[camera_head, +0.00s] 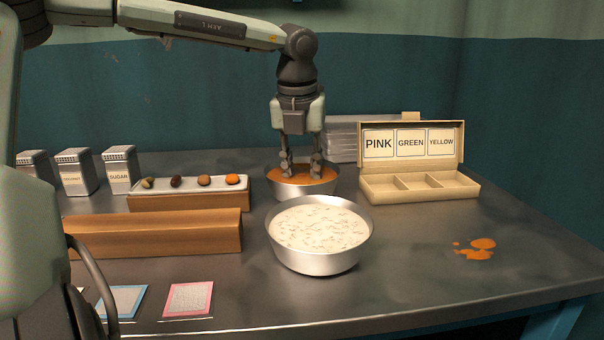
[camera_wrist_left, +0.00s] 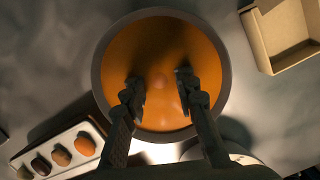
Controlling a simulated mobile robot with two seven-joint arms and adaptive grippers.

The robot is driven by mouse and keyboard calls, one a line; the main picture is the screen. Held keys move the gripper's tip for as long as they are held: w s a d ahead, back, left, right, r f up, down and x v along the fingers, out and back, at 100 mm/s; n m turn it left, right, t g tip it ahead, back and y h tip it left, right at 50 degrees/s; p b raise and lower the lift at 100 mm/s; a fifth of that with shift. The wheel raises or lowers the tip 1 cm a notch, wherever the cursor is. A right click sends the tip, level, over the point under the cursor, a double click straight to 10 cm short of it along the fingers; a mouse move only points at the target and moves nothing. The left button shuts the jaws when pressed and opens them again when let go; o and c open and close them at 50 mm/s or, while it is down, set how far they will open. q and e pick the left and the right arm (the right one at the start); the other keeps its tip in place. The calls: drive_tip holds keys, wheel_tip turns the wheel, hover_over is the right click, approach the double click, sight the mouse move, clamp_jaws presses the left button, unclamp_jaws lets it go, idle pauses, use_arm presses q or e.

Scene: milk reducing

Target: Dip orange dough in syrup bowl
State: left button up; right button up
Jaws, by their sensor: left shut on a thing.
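The syrup bowl (camera_head: 272,187) is metal, full of orange syrup, and stands at the back middle of the table, partly hidden by a white-filled bowl. My left gripper (camera_head: 303,174) points straight down with its fingertips at the syrup surface. In the left wrist view the fingers (camera_wrist_left: 160,88) stand apart over the orange syrup (camera_wrist_left: 150,45). The gripper is shut on the orange dough, which barely stands out between the fingertips against the same-coloured syrup. My right gripper is not in view.
A metal bowl of white, flecked liquid (camera_head: 322,261) stands in front. A white tray (camera_head: 150,191) with several small pieces lies left, on a wooden block. An open compartment box (camera_head: 375,190) labelled PINK, GREEN, YELLOW stands right.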

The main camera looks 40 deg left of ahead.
use_arm(q)
drive_tip(key=shift+f+b, duration=0.15)
drive_tip(key=shift+b, duration=0.25)
idle(0.9)
drive_tip(key=shift+r, duration=0.2)
idle(0.9)
drive_tip(key=shift+w+a+p+v, duration=0.2)
drive_tip(key=shift+p+v, duration=0.55)
drive_tip(key=shift+v, duration=0.4)
drive_tip(key=shift+w+a+p+v, duration=0.1)
drive_tip(key=shift+w+p+v, duration=0.15)
drive_tip(key=shift+p+v, duration=0.7)
drive_tip(key=shift+w+a+p+v, duration=0.15)
drive_tip(key=shift+p+v, duration=0.35)
drive_tip(key=shift+v, duration=0.9)
drive_tip(key=shift+r, duration=0.2)
drive_tip(key=shift+w+a+p+v, duration=0.1)
drive_tip(key=shift+w+p+v, duration=0.1)
drive_tip(key=shift+p+v, duration=0.6)
drive_tip(key=shift+w+a+p+v, duration=0.15)
drive_tip(key=shift+p+v, duration=0.25)
drive_tip(key=shift+v, duration=0.75)
